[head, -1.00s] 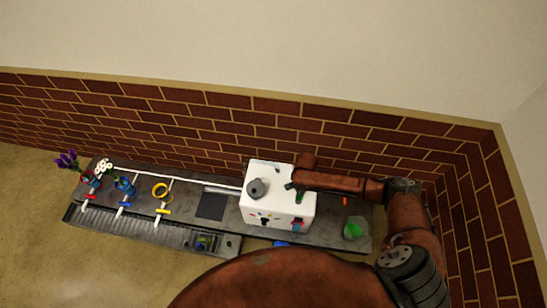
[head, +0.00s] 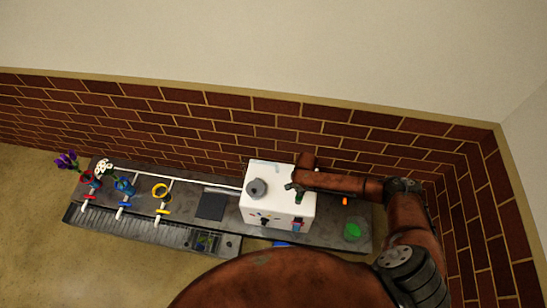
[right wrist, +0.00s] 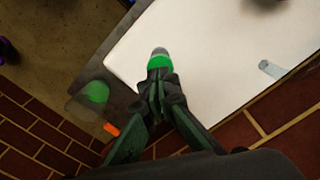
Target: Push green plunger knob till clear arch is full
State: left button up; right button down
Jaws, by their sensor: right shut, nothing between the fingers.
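The white box (head: 270,215) stands on the right part of the dark bench. The green plunger knob (head: 299,198) is on its top, near the right side; in the right wrist view the green knob (right wrist: 159,62) has a grey cap. My right gripper (head: 295,187) is shut and empty, its fingertips (right wrist: 160,75) right at the knob and partly covering it. I cannot tell whether they touch. A small pale clear piece (right wrist: 270,68) on the white top may be the clear arch; its fill is too small to read. My left gripper is out of view.
A round grey part (head: 257,188) sits on the box's left top. Flower holders and a yellow ring (head: 161,191) stand at the left. A brick wall (head: 220,120) runs close behind.

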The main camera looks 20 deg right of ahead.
jog(key=shift+f+b, duration=0.9)
jog(key=shift+f, duration=1.35)
jog(key=shift+r, duration=0.2)
notch_tip(320, 180, up, 4)
jog(key=p, duration=0.5)
jog(key=shift+r, duration=0.2)
jog(key=shift+f, duration=0.2)
